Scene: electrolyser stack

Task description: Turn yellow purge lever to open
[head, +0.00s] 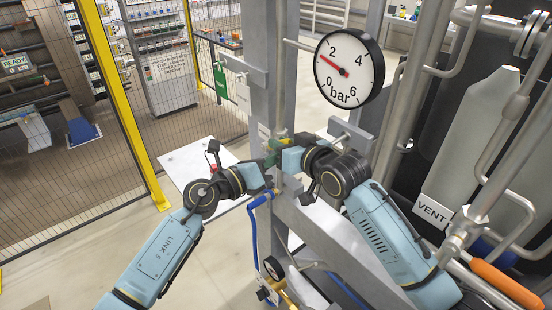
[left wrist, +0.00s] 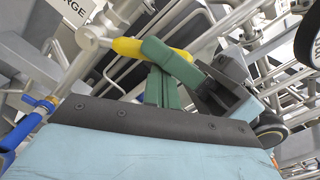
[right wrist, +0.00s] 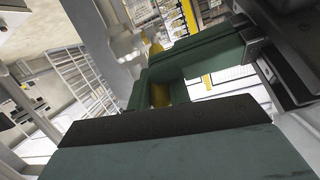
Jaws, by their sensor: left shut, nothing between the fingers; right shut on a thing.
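The yellow purge lever shows in the left wrist view (left wrist: 126,46), running from a grey valve stem below a label ending in "RGE" (left wrist: 76,9). My right gripper (head: 274,147) is shut on the lever; its green fingers cover part of it. In the right wrist view a yellow strip of the lever (right wrist: 158,92) shows between those fingers. My left gripper (left wrist: 160,84) is shut and empty, close beside and below the right gripper's fingers. In the head view the left fingers (head: 270,163) crowd the right ones, and the lever is mostly hidden there.
A pressure gauge (head: 349,66) hangs above on the grey frame (head: 335,226). A blue hose (head: 252,226) and small brass valve parts (head: 287,298) lie below. Pipes, a VENT label (head: 432,211) and an orange handle (head: 505,284) are at right. Mesh fencing (head: 75,130) stands at left.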

